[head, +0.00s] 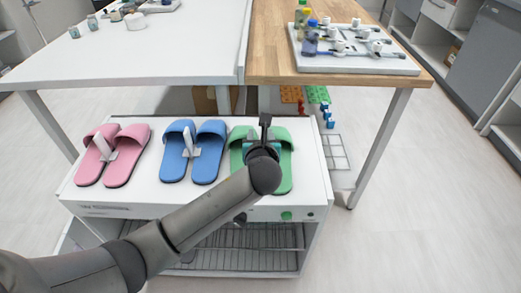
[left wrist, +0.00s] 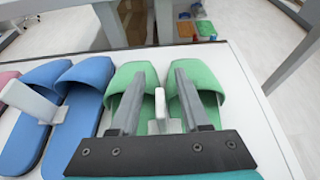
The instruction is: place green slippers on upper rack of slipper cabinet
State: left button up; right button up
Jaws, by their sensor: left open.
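The green slippers (head: 284,168) lie side by side on the right of the white top of the slipper cabinet (head: 140,196); they also show in the left wrist view (left wrist: 206,78). A white upright clip (left wrist: 160,112) stands between them. My left gripper (head: 264,128) is over the green slippers. In the left wrist view its two fingers are apart, one on each side of the clip, and the gripper is open. I cannot tell if the fingers touch the slippers. Wire racks (head: 245,237) show inside the cabinet's open front, partly hidden by my arm. My right gripper is not in view.
Blue slippers (head: 192,150) and pink slippers (head: 112,155) lie to the left on the cabinet top, each pair with a white clip. A white table (head: 150,60) and a wooden table (head: 340,80) stand behind. A table leg (head: 380,148) is right of the cabinet.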

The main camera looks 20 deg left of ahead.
pick_arm(q)
jog(key=shift+c, duration=0.3)
grip_shut()
dwell(1.1)
